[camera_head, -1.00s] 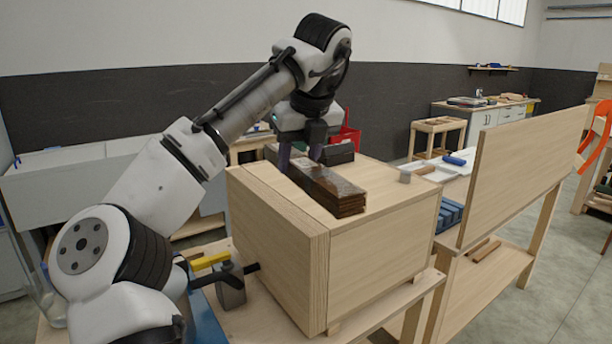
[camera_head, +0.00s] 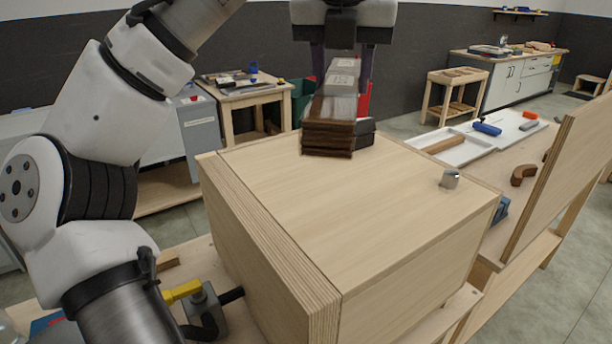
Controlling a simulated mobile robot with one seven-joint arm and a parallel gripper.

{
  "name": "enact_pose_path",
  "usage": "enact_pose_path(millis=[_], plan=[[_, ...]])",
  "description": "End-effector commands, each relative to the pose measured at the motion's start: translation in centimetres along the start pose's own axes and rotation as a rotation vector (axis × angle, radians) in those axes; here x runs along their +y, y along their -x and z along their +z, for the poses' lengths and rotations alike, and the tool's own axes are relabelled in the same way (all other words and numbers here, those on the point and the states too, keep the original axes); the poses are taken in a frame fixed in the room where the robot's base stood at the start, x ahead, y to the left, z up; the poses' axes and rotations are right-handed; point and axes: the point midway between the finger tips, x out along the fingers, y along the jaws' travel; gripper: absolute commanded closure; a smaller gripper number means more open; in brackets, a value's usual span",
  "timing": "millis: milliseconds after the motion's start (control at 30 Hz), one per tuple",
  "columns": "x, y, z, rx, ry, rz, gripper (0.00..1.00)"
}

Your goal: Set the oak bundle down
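The oak bundle (camera_head: 328,137) is a stack of dark brown strips, with its near end facing the camera and its top pale and shiny. It is over the far part of the pale wooden box top (camera_head: 330,200). My gripper (camera_head: 342,82) is above the bundle's far part, with one dark finger on each side of it, and appears shut on it. The fingertips are partly hidden by the bundle. I cannot tell whether the bundle's underside touches the box top.
A dark block (camera_head: 364,131) sits just right of the bundle. A small metal cylinder (camera_head: 449,179) stands near the box top's right edge. The near and middle box top is clear. A white tray (camera_head: 452,146) and an upright wooden panel (camera_head: 570,180) are to the right.

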Motion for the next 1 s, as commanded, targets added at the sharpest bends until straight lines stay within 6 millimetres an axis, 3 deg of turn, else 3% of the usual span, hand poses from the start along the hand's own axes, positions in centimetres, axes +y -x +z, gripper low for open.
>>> enact_pose_path(millis=[167,700,1000], plan=[[-0.3,-0.3,-0.6,0.002,-0.024,-0.012,0.90],[-0.4,-12.2,-5.7,0.002,-0.025,-0.014,0.90],[-0.3,-14.9,-6.8,0.000,-0.023,-0.012,0.90]])
